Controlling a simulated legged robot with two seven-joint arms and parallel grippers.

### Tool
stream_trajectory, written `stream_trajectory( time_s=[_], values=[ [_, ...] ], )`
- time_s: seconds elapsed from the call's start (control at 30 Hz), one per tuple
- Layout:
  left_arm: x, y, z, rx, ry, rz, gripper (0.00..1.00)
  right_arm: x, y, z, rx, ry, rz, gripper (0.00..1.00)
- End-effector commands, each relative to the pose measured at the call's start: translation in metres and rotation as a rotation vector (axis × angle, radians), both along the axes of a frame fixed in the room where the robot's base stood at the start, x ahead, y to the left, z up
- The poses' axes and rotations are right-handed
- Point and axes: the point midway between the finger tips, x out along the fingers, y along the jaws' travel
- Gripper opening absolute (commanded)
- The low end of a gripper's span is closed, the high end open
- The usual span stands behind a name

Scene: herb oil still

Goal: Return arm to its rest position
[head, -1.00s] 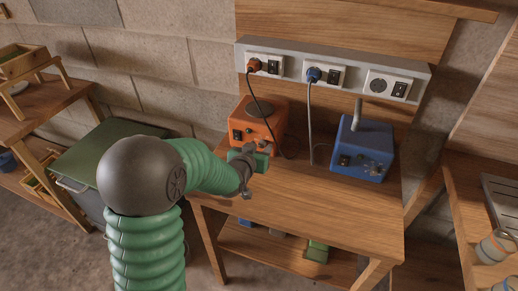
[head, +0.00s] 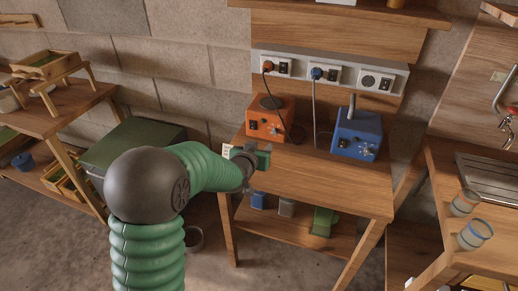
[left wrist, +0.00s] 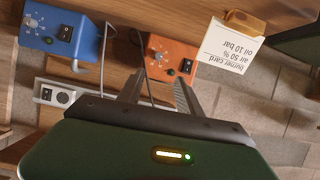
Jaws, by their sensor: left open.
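My left arm, green and ribbed, comes in from the lower left of the head view. Its left gripper (head: 258,159) is by the left edge of the wooden table (head: 335,188), in front of the orange box (head: 270,118). In the left wrist view the gripper's two fingers (left wrist: 157,92) are apart with nothing between them. That view is upside down and shows the orange box (left wrist: 168,55) and the blue box (left wrist: 60,38) beyond the fingers, apart from them. My right gripper is not in view.
A socket strip (head: 342,77) on the wall holds an orange plug and a blue plug. The blue box (head: 358,135) stands on the table's right. A burner card (left wrist: 228,48) shows in the left wrist view. A green chest (head: 130,145) stands behind my arm. Glasses stand at right.

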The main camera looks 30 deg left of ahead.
Motion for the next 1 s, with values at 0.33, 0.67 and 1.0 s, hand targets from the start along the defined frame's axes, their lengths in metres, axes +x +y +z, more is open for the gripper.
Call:
stream_trajectory(
  time_s=[0.33,0.67,1.0],
  values=[
    [-0.007,-0.009,-0.005,-0.005,0.032,-0.011,0.42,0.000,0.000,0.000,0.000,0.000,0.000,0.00],
    [-0.157,-0.122,-0.096,-0.066,0.598,-0.172,0.42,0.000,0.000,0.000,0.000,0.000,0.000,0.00],
    [-0.282,-0.163,-0.087,-0.086,0.955,-0.259,0.42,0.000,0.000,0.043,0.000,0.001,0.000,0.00]
  ],
)
